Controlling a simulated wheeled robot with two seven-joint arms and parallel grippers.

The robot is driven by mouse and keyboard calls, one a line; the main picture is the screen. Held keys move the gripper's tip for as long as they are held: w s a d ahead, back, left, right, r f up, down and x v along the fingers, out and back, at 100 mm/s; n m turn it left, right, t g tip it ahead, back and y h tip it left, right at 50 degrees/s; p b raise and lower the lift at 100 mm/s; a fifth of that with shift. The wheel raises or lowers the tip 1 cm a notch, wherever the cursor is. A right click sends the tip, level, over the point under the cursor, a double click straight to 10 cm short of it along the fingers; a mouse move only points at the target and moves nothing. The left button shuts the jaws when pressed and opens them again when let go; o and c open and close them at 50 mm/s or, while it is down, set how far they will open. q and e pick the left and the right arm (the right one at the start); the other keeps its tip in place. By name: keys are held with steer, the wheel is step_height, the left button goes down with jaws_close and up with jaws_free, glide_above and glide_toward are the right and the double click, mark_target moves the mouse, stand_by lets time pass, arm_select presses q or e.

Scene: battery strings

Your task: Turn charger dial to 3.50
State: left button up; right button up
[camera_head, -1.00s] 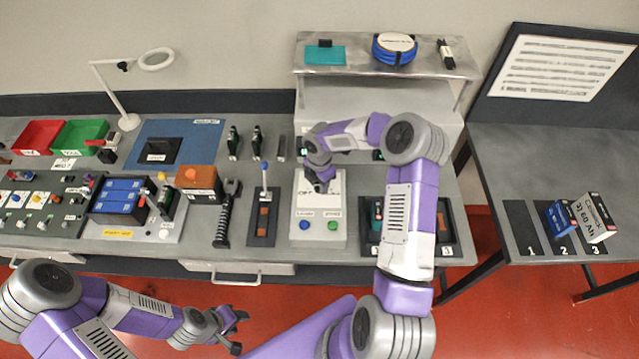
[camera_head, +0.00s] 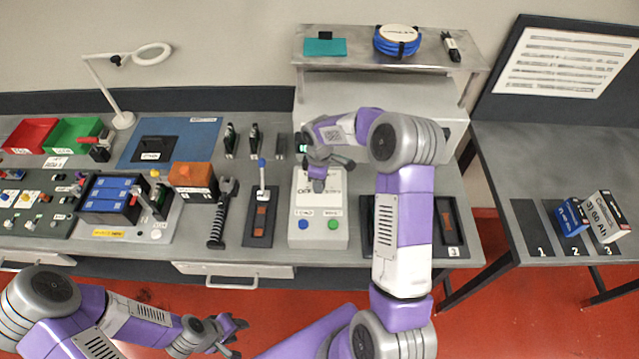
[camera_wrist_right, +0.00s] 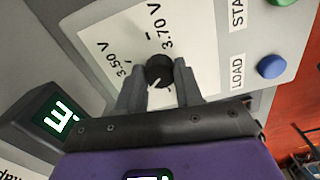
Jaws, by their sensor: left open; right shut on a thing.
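The charger (camera_head: 318,208) is a pale box with a white panel and a blue and a green button, on the bench in the head view. Its black dial (camera_wrist_right: 159,71) shows in the right wrist view, between printed 3.50 V and 3.70 V labels. A light mark on the dial lies on its side nearest the gripper, pointing away from both labels. My right gripper (camera_wrist_right: 160,88) is shut on the dial, one finger on each side; in the head view it is over the panel (camera_head: 318,180). My left gripper (camera_head: 240,338) is open and empty in front of the bench.
A blue-handled lever (camera_head: 262,185) stands left of the charger, with a black clamp-like tool (camera_head: 222,212) beyond it. Dark slots (camera_head: 447,225) lie to the right, partly behind my right arm. A shelf (camera_head: 385,62) stands behind. The floor in front is clear.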

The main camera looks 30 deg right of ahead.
steer(key=m+b, duration=0.1)
steer(key=m, duration=0.2)
steer(key=shift+m, duration=0.4)
steer(key=m+b, duration=0.1)
steer(key=m, duration=0.1)
steer(key=shift+m, duration=0.4)
steer(key=m, duration=0.3)
steer(key=shift+m+b, duration=0.4)
steer(key=shift+m, duration=1.3)
steer(key=shift+r, duration=0.1)
steer(key=o, duration=1)
steer(key=shift+o, duration=0.2)
step_height(320, 180, up, 8)
steer(key=shift+f+p, duration=0.25)
steer(key=shift+p, duration=0.05)
